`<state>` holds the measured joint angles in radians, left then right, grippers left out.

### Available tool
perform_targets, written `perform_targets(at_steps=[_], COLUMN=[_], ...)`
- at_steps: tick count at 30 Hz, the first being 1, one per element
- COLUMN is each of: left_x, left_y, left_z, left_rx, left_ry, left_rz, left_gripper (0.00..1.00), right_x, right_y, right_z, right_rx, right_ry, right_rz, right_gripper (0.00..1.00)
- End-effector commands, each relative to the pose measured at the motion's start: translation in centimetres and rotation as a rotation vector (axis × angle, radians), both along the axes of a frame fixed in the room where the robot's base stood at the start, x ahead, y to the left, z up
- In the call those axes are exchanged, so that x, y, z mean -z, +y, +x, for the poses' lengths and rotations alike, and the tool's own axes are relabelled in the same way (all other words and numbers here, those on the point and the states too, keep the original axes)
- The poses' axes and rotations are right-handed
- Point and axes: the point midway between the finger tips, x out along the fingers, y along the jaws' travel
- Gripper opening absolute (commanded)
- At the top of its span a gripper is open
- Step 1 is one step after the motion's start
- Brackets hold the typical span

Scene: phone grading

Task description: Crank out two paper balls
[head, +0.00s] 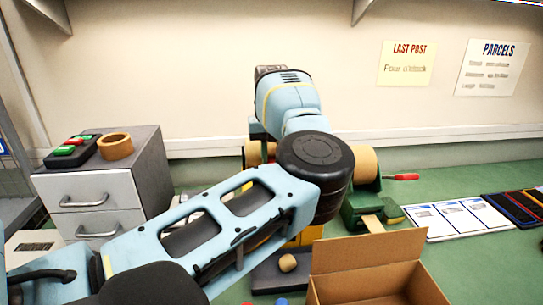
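A machine with a green body (357,207) and brown paper rolls (364,165) stands at the back middle, largely hidden behind my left arm. A red handle (404,177) sticks out at its right side. A tan strip (373,223) comes forward from it. One tan paper ball (287,262) lies in a dark grey tray (266,278) in front of the machine. My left arm reaches across the middle in front of the machine; its gripper is hidden behind its own links. My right gripper is not in view.
An open cardboard box (370,252) stands at the front, right of the tray. A grey drawer unit (146,186) at left carries a tape roll (115,146) and a button box (72,150). White cards (458,219) and dark phone-like slabs (515,207) lie at right on the green table.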

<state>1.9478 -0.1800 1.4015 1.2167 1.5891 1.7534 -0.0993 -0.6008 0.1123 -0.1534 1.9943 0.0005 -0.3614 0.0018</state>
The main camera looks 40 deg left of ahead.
Motion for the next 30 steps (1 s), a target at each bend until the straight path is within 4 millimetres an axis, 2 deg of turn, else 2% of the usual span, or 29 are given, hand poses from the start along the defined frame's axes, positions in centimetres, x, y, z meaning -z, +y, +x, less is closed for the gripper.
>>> perform_targets(at_steps=[6,13,14,18,19,26,30], left_x=[-0.38,-0.01,-0.01,-0.01,-0.02,-0.03,-0.69], left_y=[-0.19,-0.18,-0.18,-0.18,-0.18,-0.17,-0.16], left_z=[0.52,0.59,0.59,0.59,0.59,0.58,0.61], left_rx=[0.12,0.125,0.125,0.124,0.124,0.124,0.124], left_ry=[-0.003,0.0,-0.001,-0.001,-0.001,0.0,-0.002], left_rz=[-0.001,0.0,0.001,0.001,0.001,0.0,0.0], left_gripper=[0.0,0.0,0.24,0.42,0.45,0.45,0.45], right_x=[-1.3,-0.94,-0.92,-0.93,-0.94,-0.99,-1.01], right_y=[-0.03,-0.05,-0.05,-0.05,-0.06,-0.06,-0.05], right_z=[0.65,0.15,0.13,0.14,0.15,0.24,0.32], right_rx=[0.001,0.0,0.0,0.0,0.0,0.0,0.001], right_ry=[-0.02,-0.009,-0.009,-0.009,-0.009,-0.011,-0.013], right_rz=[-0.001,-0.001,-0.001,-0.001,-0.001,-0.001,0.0], right_gripper=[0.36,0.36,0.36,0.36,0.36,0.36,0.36])
